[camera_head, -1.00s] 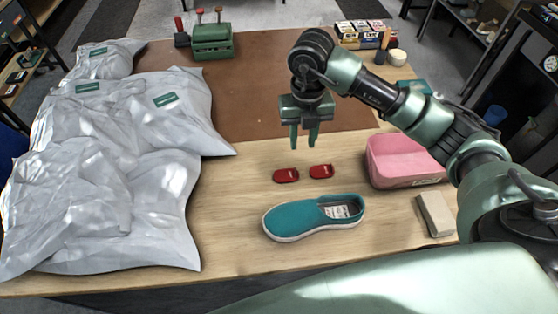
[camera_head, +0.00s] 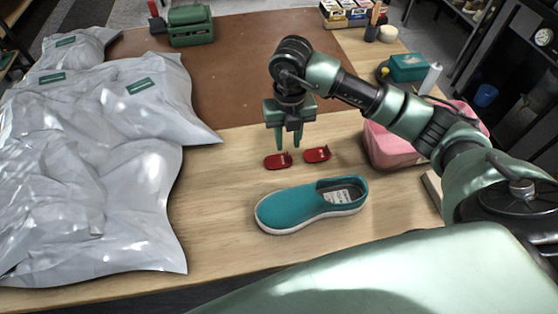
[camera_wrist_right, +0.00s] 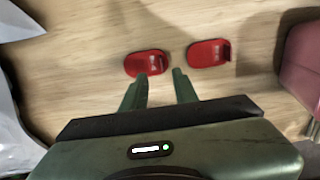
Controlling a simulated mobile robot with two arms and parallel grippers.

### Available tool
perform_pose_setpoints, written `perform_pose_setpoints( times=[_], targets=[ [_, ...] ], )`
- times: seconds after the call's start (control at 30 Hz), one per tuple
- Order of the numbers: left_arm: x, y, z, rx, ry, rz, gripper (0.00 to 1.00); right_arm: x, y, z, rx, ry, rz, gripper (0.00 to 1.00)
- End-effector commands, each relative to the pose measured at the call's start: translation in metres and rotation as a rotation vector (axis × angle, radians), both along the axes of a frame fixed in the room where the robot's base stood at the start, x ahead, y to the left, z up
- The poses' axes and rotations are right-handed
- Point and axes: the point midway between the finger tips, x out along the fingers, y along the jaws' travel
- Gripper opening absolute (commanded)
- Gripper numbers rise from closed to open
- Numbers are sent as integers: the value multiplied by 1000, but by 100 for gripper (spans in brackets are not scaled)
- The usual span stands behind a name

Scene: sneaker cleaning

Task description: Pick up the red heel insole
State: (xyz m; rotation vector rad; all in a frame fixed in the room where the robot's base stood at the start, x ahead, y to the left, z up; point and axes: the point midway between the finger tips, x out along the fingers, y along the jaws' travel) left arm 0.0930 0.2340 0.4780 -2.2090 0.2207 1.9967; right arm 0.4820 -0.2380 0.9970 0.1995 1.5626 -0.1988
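Two red heel insoles lie side by side on the wooden table. The left one (camera_head: 277,161) and the right one (camera_head: 317,155) are just beyond the teal shoe (camera_head: 312,203). In the right wrist view the left insole (camera_wrist_right: 147,63) and right insole (camera_wrist_right: 208,53) lie ahead of the fingertips. My right gripper (camera_head: 288,149) points down above the insoles, nearest the left one. Its fingers (camera_wrist_right: 160,80) are apart with nothing between them. My left gripper is not in view.
White plastic bags (camera_head: 85,210) fill the left side of the table. A pink bin (camera_head: 392,148) stands to the right, partly behind my right arm. A brown mat (camera_head: 230,75) covers the back. Bare wood surrounds the insoles and shoe.

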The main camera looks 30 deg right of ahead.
Motion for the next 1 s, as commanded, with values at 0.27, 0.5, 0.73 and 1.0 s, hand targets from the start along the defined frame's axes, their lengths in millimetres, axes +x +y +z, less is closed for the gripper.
perform_pose_setpoints(
  times=[0.27,0.5,0.73,1.0],
  targets=[
    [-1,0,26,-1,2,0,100,1,-4,-34,-1,5,-1,29],
    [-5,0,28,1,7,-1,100,2,-4,-56,0,-1,1,29],
    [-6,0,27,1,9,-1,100,2,-4,-57,-1,-2,1,15],
    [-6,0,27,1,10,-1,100,2,-4,-56,-1,-2,1,0]
  ],
)
